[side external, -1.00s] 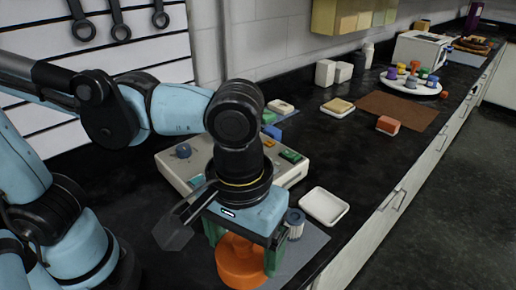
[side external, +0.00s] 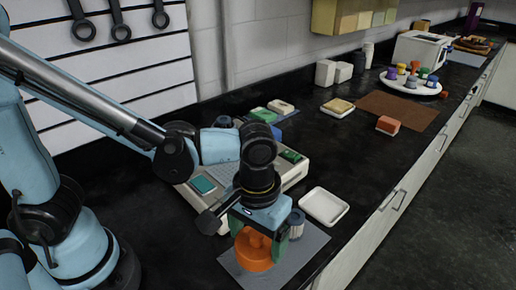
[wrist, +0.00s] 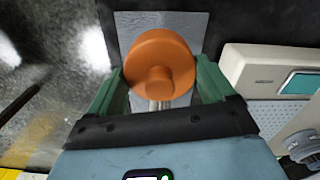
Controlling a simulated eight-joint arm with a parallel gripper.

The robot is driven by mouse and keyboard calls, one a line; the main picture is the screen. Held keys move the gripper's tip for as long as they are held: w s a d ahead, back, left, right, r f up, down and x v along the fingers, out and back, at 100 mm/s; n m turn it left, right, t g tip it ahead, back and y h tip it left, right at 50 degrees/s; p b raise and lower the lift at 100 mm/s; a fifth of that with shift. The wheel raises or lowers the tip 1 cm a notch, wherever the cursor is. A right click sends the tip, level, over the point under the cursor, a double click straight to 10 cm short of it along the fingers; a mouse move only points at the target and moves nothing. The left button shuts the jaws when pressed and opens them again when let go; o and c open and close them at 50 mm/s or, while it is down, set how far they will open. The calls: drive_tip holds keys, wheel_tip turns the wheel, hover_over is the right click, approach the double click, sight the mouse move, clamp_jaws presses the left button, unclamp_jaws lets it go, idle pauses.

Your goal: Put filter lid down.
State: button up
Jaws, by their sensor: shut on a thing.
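The orange filter lid (side external: 253,254) is round with a raised knob. It is between the green fingers of my gripper (side external: 261,236), which is shut on it. In the wrist view the lid (wrist: 159,52) fills the space between the fingers of my gripper (wrist: 160,82), with the grey mat (wrist: 190,22) behind it. In the side view the lid is over the grey mat (side external: 290,266); I cannot tell whether it touches it. A ribbed grey filter cylinder (side external: 296,224) stands just right of my gripper and is partly hidden by it.
An empty white tray (side external: 323,206) lies right of the filter. A beige instrument box with a teal screen (side external: 203,185) stands behind my gripper. The counter edge runs along the right. An orange-red block (side external: 388,125) sits near a brown mat (side external: 401,110) farther back.

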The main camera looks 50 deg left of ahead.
sight(258, 249)
drive_tip(key=shift+w+a+f, duration=0.1)
drive_tip(key=shift+w+f, duration=0.1)
drive_tip(key=shift+f, duration=1.95)
drive_tip(key=shift+f, duration=0.1)
drive_tip(key=o, duration=0.9)
